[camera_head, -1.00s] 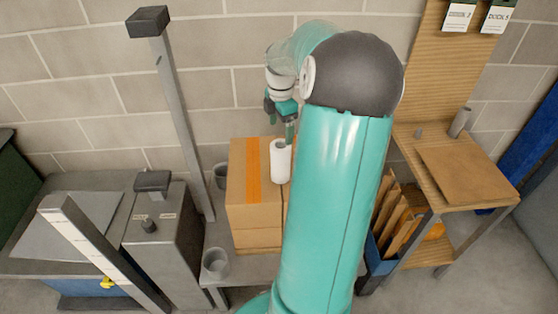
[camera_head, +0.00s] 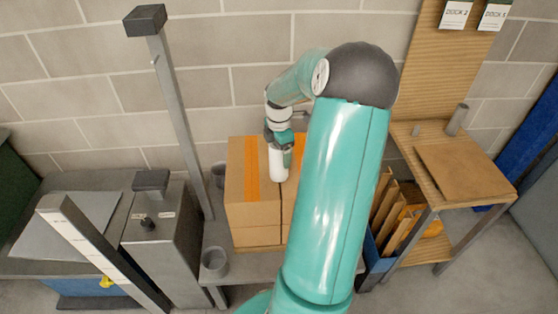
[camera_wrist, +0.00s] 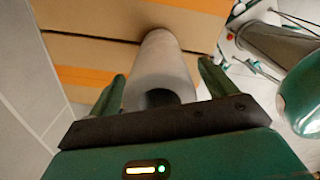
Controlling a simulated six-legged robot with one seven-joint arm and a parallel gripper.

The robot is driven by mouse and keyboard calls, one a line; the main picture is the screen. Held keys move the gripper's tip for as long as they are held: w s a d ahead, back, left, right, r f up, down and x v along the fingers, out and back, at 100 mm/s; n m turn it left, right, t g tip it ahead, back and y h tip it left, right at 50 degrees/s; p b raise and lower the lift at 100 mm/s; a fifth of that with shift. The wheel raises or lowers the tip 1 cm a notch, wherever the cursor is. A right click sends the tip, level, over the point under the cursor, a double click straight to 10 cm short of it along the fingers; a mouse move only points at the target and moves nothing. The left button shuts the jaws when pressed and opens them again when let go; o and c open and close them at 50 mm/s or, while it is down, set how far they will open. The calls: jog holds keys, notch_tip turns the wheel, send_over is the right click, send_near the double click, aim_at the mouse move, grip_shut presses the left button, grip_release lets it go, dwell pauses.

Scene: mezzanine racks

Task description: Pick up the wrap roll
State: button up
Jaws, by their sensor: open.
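The white wrap roll (camera_head: 276,164) stands upright on top of a cardboard box (camera_head: 240,205) in the head view. In the wrist view the roll (camera_wrist: 160,75) lies between the two green fingers, its hollow end facing my palm. My gripper (camera_head: 280,152) is at the roll's upper part, with a finger on its right side. In the wrist view my gripper (camera_wrist: 163,90) is open, its fingers on either side of the roll, with a visible gap at least on the right. The roll's far end is partly hidden by its own body.
Orange tape runs across the box. Grey cups (camera_head: 215,262) stand on the grey bench beside it. A grey post (camera_head: 180,120) rises left of the box. A wooden shelf (camera_head: 465,165) stands at the right. A block wall is close behind.

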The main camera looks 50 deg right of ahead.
jog(key=c, duration=1.3)
jog(key=shift+o, duration=0.2)
jog(key=shift+r, duration=0.1)
jog(key=s+a+r, duration=0.9)
jog(key=a+r, duration=0.1)
jog(key=r, duration=0.2)
jog(key=shift+a+r, duration=0.4)
jog(key=shift+w, duration=0.1)
